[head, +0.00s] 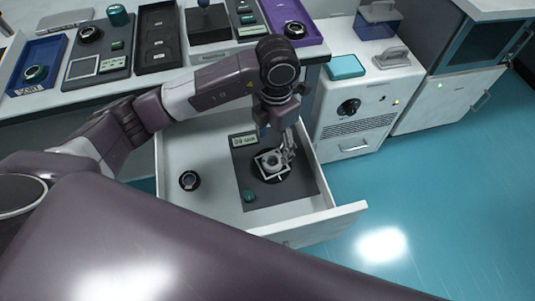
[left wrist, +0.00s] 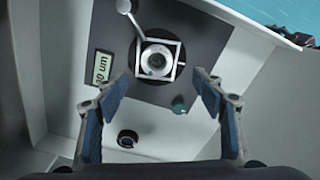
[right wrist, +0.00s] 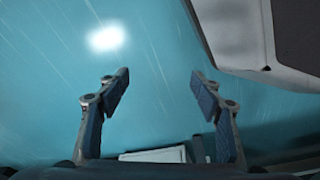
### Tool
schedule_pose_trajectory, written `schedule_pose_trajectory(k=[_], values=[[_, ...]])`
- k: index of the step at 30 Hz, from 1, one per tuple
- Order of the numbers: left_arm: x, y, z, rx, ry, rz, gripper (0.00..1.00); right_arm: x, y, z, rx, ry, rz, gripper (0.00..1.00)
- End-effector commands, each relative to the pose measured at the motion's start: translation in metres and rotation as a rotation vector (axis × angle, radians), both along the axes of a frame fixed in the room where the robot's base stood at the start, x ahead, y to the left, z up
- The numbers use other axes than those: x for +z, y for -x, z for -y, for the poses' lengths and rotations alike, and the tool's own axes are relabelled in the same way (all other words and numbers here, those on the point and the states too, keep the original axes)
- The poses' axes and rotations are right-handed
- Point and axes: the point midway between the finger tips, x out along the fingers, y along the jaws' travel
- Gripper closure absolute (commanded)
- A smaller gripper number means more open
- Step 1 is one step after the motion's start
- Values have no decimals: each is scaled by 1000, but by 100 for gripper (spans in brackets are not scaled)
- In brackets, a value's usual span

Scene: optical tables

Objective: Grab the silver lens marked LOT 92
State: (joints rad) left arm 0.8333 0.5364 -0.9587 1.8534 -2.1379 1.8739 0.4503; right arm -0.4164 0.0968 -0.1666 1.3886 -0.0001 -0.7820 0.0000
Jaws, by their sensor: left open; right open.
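A silver ring-shaped lens (head: 271,162) sits in a square pale frame on a dark mat (head: 300,186) in an open white drawer. It also shows in the left wrist view (left wrist: 156,61). No LOT 92 marking is readable on it. A dark round ringed part (head: 189,180) lies on the drawer floor left of the mat; it also shows in the left wrist view (left wrist: 127,139). My left gripper (head: 279,136) is open and empty above the mat, pointing down. My right gripper (right wrist: 160,88) is open and empty over the teal floor.
The mat carries a small display (head: 243,140) and a teal knob (head: 250,196). The drawer's front wall (head: 310,222) stands around them. Trays with round parts, including a blue one (head: 38,66) and a purple one (head: 292,22), line the bench above. A white cabinet (head: 365,115) stands to the right.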

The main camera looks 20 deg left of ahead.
Motion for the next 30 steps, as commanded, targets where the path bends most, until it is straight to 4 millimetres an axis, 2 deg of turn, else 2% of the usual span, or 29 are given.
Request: schedule_pose_trajectory(k=[1, 14, 21, 28, 30], values=[[-7, 0, -1, 0, -2, 1, 37, -4, -1, 0, 0, 1, 1, 40], [-45, 0, 0, 0, -2, -1, 37, 9, -12, -2, -2, -1, 11, 40], [-80, 0, -1, 0, -3, -1, 37, 19, -20, -3, -3, -2, 19, 40], [-83, -1, -1, -1, -3, 3, 37, 22, -21, -3, -4, -2, 19, 40], [-83, -1, -1, -1, -3, 2, 43, 22, -21, -3, -4, -1, 19, 40]])
